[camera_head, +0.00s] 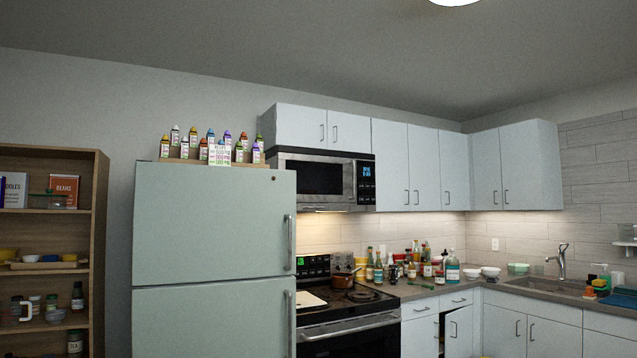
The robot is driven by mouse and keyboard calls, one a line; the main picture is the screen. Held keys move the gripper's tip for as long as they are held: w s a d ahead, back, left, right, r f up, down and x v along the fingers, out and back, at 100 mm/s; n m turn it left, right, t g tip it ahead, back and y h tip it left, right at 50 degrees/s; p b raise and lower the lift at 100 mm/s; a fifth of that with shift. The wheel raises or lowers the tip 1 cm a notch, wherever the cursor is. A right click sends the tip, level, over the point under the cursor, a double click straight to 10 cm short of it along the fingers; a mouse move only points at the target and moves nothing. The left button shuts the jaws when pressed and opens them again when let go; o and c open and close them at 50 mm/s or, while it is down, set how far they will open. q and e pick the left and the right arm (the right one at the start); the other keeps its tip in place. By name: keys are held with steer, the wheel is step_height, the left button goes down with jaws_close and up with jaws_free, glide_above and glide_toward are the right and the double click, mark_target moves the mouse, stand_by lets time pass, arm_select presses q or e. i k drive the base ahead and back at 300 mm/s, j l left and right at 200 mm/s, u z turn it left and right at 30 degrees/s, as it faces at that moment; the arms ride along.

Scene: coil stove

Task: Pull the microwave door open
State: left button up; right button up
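The microwave (318,178) is mounted under the upper cabinets, above the stove. Its door has a dark window in a steel frame and looks shut. A vertical door handle (354,181) runs along the door's right side, beside a dark control panel (366,182) with a lit blue display. Neither of my grippers shows in the head view.
A pale green refrigerator (210,226) stands left of the stove (350,312). A brown pot (342,280) sits on the stovetop. Several bottles (425,262) crowd the counter to the right. A wooden shelf (97,220) stands at far left. One lower cabinet door (459,331) is ajar.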

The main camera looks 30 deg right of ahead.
mark_target(320, 179)
steer(key=i+l+z, duration=1)
steer(key=i, duration=0.5)
steer(key=i+z, duration=0.4)
steer(key=i, duration=0.45)
